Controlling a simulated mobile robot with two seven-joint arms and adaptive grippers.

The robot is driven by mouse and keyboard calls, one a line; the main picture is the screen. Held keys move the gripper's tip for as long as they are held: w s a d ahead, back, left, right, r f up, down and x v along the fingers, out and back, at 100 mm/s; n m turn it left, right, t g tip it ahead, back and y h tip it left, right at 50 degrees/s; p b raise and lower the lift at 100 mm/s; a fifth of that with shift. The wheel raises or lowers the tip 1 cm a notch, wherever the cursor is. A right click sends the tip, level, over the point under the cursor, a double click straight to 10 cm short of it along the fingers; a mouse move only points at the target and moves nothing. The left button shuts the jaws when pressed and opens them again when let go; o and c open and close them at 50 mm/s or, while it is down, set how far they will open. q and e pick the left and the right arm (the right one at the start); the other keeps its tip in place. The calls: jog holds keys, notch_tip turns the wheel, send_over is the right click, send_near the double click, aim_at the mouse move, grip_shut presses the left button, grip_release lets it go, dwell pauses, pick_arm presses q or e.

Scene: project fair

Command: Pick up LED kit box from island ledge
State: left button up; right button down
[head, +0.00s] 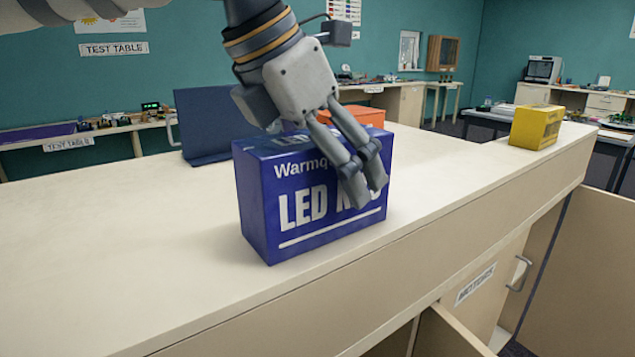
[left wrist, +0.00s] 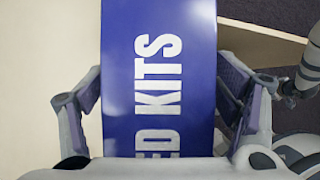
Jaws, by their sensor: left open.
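The LED kit box (head: 265,205) is blue with white lettering and stands upright on the pale island ledge (head: 120,260), near its front edge. My left gripper (head: 362,175) comes down from above, and its fingers show in front of the box's right part, covering some letters. In the left wrist view the box (left wrist: 158,80) lies between the two spread fingers of the left gripper (left wrist: 165,125), with a gap visible at the right finger. The left gripper is open.
A dark blue panel (head: 205,120) and an orange box (head: 362,116) stand behind the kit box. A yellow box (head: 536,127) stands at the ledge's far right. Cabinet doors hang open below the front edge. The ledge's left part is clear.

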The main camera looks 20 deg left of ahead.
pick_arm(q)
jog(key=shift+f, duration=0.2)
dwell(0.6)
jog(key=c, duration=1.4)
